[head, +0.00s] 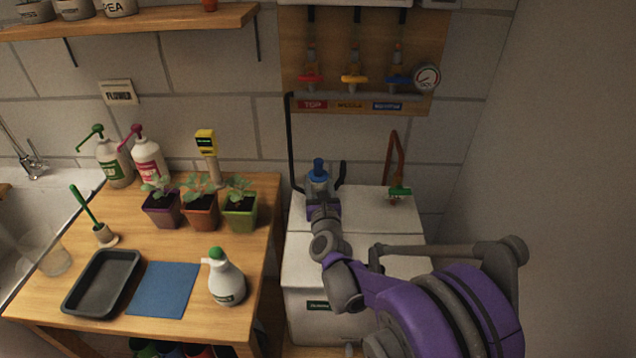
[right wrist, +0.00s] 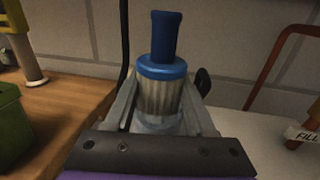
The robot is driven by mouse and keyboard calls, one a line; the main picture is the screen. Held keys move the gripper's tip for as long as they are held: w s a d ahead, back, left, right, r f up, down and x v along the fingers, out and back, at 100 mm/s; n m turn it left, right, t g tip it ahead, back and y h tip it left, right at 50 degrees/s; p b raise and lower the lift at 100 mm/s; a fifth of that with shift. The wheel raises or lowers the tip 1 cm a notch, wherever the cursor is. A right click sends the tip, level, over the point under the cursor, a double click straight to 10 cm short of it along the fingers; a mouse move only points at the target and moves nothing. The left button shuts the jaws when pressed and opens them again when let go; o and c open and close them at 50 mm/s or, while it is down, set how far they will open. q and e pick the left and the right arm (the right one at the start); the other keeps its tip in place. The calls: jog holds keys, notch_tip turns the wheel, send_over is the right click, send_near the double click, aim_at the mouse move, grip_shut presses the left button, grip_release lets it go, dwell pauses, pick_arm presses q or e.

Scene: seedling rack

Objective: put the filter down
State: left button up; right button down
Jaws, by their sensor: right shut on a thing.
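The filter (head: 318,178) is a pale ribbed cylinder with a blue cap and a blue stem on top. In the right wrist view the filter (right wrist: 160,90) stands upright between the two fingers. My right gripper (head: 318,198) is shut on it, over the back left part of the white cabinet top (head: 370,210). The filter's lower end is hidden by the gripper, so I cannot tell whether it touches the cabinet. My left gripper is not in view.
Left is a wooden table (head: 130,230) with potted seedlings (head: 201,210), a spray bottle (head: 226,282), a blue mat (head: 164,289) and a black tray (head: 103,284). Valves (head: 354,80) hang on the wall behind.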

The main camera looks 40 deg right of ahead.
jog(key=shift+a+f, duration=0.25)
jog(key=shift+f, duration=0.15)
jog(key=c, duration=0.5)
grip_release()
jog(key=shift+c, duration=0.2)
jog(key=o, duration=0.3)
jog(key=shift+a, duration=0.1)
jog(key=shift+s, duration=0.1)
jog(key=shift+r, duration=0.15)
jog(key=shift+r+p, duration=0.3)
jog(key=shift+r, duration=0.15)
jog(key=v, duration=1.1)
jog(key=shift+s+r, duration=0.1)
jog(key=shift+s, duration=0.25)
